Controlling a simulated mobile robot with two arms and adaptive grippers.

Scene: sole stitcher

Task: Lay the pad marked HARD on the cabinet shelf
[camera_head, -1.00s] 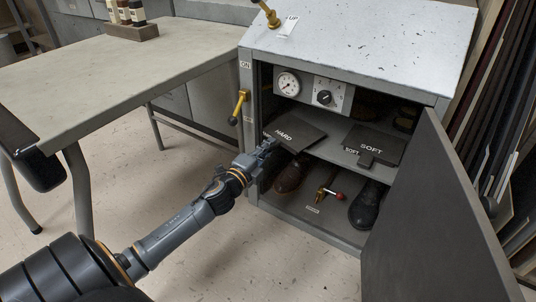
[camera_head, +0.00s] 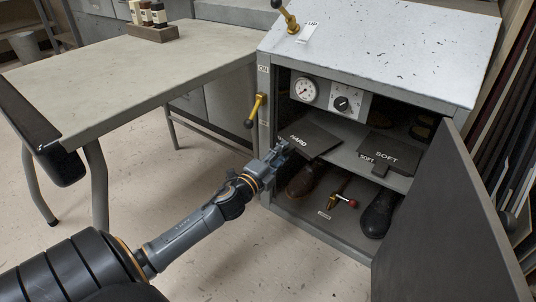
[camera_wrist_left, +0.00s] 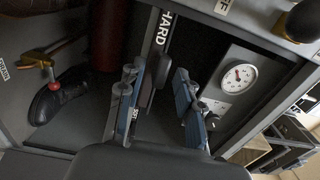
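The dark pad marked HARD (camera_head: 318,138) lies at the left end of the cabinet shelf (camera_head: 345,156), its near corner at the shelf's front edge. It also shows in the left wrist view (camera_wrist_left: 192,42). My left gripper (camera_head: 284,152) is at that near corner. In the left wrist view the left gripper's two fingers (camera_wrist_left: 158,98) stand apart, with a dark tab (camera_wrist_left: 146,86) of the pad between them, nearer one finger. I see a gap on the other side. The pad marked SOFT (camera_head: 392,152) lies to the right on the shelf. My right gripper is not in view.
The cabinet door (camera_head: 440,225) stands open at the right. A brown shoe (camera_head: 305,180), a black shoe (camera_head: 378,214) and a red-knobbed lever (camera_head: 345,201) are below the shelf. A gauge (camera_head: 304,90) is above. A brass-handled lever (camera_head: 255,110) is on the left post. A table (camera_head: 150,75) stands left.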

